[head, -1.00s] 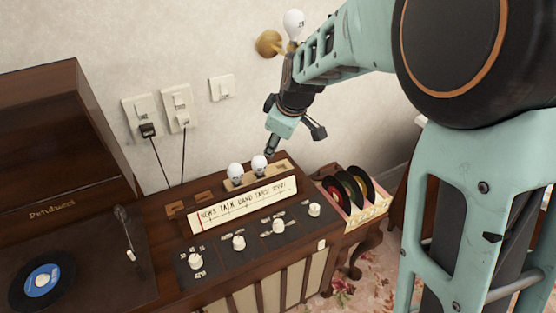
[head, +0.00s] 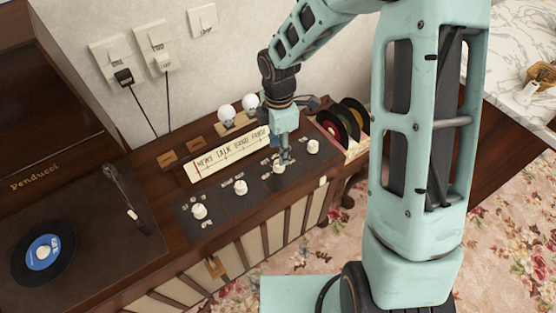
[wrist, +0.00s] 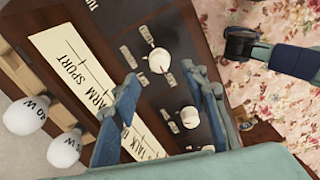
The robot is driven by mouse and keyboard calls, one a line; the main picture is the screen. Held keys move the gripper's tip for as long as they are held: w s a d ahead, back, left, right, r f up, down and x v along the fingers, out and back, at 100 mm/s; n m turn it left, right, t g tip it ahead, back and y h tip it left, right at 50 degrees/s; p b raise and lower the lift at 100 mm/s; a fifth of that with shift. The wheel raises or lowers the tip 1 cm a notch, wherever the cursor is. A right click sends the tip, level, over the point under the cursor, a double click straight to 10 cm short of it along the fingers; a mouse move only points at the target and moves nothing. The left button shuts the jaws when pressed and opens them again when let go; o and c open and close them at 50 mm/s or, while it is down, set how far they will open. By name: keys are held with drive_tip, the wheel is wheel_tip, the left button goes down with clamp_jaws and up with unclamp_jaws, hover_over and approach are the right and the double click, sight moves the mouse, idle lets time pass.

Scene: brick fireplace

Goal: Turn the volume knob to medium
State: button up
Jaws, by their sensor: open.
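The wooden radio console has a row of several white knobs on dark plates below its paper dial strip (head: 228,155). From left they are a first knob (head: 199,211), a second (head: 240,187), a third (head: 279,168) and a far right one (head: 313,146). Their small labels are too blurred to tell which is volume. My gripper (head: 284,157) points down at the third knob, its fingers partly covering it; contact is unclear. In the wrist view the gripper (wrist: 163,80) is open, with one white knob (wrist: 160,61) just beyond its fingertips and another (wrist: 190,117) between the fingers.
Two light bulbs (head: 226,114) stand behind the dial strip, close to my arm. A crate of records (head: 345,125) is at the console's right end. A turntable with a blue-labelled record (head: 43,259) is at left. Plugged outlets (head: 118,62) are on the wall.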

wheel_tip(320, 180, down, 6)
drive_tip(key=shift+b, duration=0.35)
drive_tip(key=shift+c, duration=0.6)
clamp_jaws()
